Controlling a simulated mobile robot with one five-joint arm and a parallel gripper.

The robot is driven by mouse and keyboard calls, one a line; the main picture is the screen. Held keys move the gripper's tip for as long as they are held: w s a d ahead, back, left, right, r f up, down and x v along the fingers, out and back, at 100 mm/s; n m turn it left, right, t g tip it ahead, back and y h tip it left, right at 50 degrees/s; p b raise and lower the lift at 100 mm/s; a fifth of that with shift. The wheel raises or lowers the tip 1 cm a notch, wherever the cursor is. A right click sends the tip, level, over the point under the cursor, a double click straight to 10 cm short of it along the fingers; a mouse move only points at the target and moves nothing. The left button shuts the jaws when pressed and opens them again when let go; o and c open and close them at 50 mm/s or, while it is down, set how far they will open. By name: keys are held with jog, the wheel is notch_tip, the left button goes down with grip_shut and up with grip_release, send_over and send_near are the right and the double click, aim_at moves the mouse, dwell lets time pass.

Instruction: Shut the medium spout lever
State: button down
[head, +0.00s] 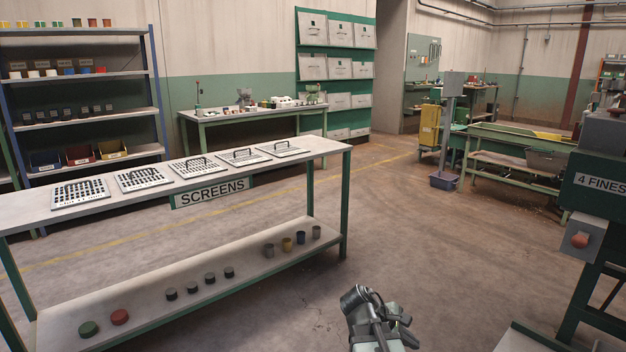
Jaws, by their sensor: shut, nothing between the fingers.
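No lever marked medium can be made out in the head view. A dark green hopper unit labelled "4 FINES" (598,184) stands at the right edge, cut off by the frame. An orange-red knob (580,240) sits on a grey box below that label. My gripper (378,322) is at the bottom centre, over the bare floor, and is shut and empty. It touches nothing and is well apart from the unit on the right. Its fingertips are hard to make out.
A long bench labelled "SCREENS" (212,192) fills the left, with several screens on top and small pots on its lower shelf. The middle floor is clear.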

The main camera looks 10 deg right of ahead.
jog(key=s+a+f+m+y, duration=0.1)
jog(key=a+f+m+y, duration=0.3)
jog(key=a, duration=0.5)
jog(key=s+a+f+m+y, duration=0.1)
jog(key=a+f+m+y, duration=0.1)
jog(key=a+m+y, duration=0.6)
notch_tip(320, 180, up, 38)
jog(key=a+h+p, duration=0.1)
jog(key=h+p, duration=0.2)
jog(key=p, duration=3.5)
jog(key=shift+a, duration=0.4)
jog(key=c, duration=1.5)
grip_release()
jog(key=shift+s+f, duration=0.1)
jog(key=shift+f, duration=0.1)
jog(key=shift+s, duration=0.1)
